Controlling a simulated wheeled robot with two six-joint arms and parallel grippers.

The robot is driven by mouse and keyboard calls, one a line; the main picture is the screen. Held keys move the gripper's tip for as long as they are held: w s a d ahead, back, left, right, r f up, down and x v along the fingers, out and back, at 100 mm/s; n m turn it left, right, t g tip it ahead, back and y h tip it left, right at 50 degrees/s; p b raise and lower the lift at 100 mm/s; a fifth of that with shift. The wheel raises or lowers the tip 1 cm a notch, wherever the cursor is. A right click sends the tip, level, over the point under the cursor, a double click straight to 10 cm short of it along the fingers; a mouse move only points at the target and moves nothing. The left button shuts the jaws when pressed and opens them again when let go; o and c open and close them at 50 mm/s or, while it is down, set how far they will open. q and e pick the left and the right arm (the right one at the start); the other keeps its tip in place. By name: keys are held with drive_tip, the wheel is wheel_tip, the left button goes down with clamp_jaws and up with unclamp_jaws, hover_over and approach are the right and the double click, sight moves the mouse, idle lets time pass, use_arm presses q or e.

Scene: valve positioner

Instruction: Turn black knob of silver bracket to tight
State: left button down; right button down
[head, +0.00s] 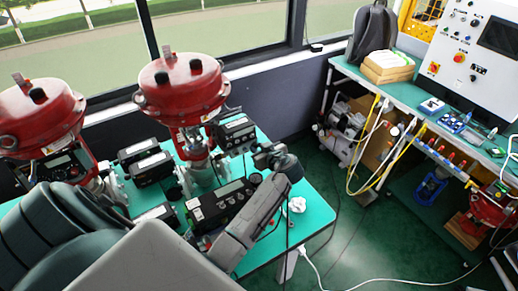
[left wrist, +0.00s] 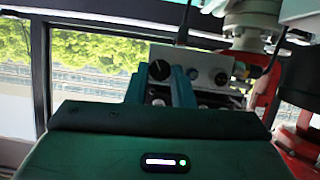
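In the left wrist view a silver-grey bracket panel (left wrist: 205,62) carries a round black knob (left wrist: 160,70) with a light pointer line. A second, smaller dark knob (left wrist: 221,78) is to its right. The teal fingers of my left gripper (left wrist: 160,78) stand apart, with the black knob showing between their tips; contact with it cannot be made out. In the head view my left gripper (head: 262,156) is above the teal table, beside a black positioner box (head: 236,131). The black knob is not distinguishable there. My right gripper is not in view.
Two red valve actuators (head: 180,85) (head: 38,112) stand at the teal table (head: 318,212). Black boxes (head: 150,167) (head: 222,203) crowd around them. A workbench (head: 410,92) with a control panel (head: 470,55) is at right. Green floor (head: 350,245) is open between.

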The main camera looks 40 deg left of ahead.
use_arm(q)
drive_tip(key=shift+w+f+m+g+b, duration=0.15)
drive_tip(key=shift+m+g+b, duration=0.35)
drive_tip(key=shift+m+b, duration=0.35)
drive_tip(key=shift+w+d+m+g+y+b, duration=0.15)
drive_tip(key=shift+m+g+y+b, duration=0.7)
drive_tip(key=shift+m+b, duration=0.5)
drive_tip(key=shift+g, duration=0.25)
drive_tip(key=c, duration=1.5)
unclamp_jaws()
drive_tip(key=shift+d, duration=0.1)
